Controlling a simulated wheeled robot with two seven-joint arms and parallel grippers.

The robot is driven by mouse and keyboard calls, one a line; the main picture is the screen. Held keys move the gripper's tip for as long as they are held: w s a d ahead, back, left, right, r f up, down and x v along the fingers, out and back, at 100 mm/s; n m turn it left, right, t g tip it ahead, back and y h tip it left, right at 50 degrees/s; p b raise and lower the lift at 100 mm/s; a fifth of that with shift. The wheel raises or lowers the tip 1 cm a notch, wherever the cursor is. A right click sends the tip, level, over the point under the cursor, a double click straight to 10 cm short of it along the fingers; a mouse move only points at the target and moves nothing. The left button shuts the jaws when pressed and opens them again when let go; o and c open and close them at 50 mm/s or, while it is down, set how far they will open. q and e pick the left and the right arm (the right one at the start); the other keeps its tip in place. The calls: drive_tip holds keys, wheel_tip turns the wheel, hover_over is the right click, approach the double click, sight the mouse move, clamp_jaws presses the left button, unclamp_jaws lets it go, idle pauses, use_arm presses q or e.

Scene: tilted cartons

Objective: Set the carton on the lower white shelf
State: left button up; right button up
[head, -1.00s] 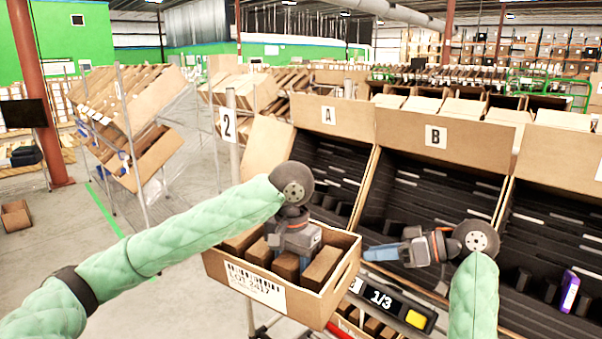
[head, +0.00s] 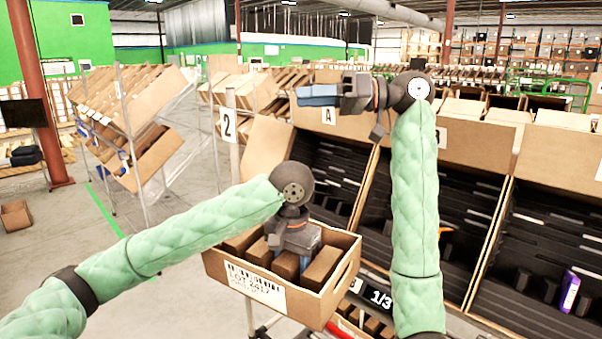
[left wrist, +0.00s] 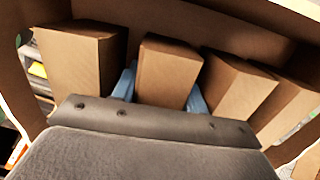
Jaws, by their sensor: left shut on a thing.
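Small brown cartons stand in a row inside an open cardboard box (head: 325,305) labelled "LOT 2417" in the head view. My left gripper (head: 285,258) reaches down into this box. In the left wrist view its blue fingers sit on both sides of one carton (left wrist: 168,70), shut on it; the carton is still among its neighbours. My right gripper (head: 302,95) is raised in front of panel "A", its blue fingers pointing left; the gap between them cannot be made out. I cannot pick out a lower white shelf in these views.
A purple item (head: 569,292) stands in the right bin. A wire rack with tilted cartons (head: 150,165) stands left; the floor there is mostly clear.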

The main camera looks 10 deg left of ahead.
drive_tip(key=s+a+f+n+h, duration=0.1)
drive_tip(key=s+a+f+h, duration=0.15)
drive_tip(key=a+h, duration=0.3)
drive_tip(key=s+a+f+h, duration=0.1)
drive_tip(key=a+f+h, duration=0.3)
drive_tip(key=a, duration=0.2)
drive_tip(key=w+d+f+m+t+h, duration=0.2)
drive_tip(key=w+d+f+h, duration=0.6)
drive_tip(key=d+f, duration=0.15)
drive_tip(key=f, duration=1.3)
drive_tip(key=shift+a, duration=0.35)
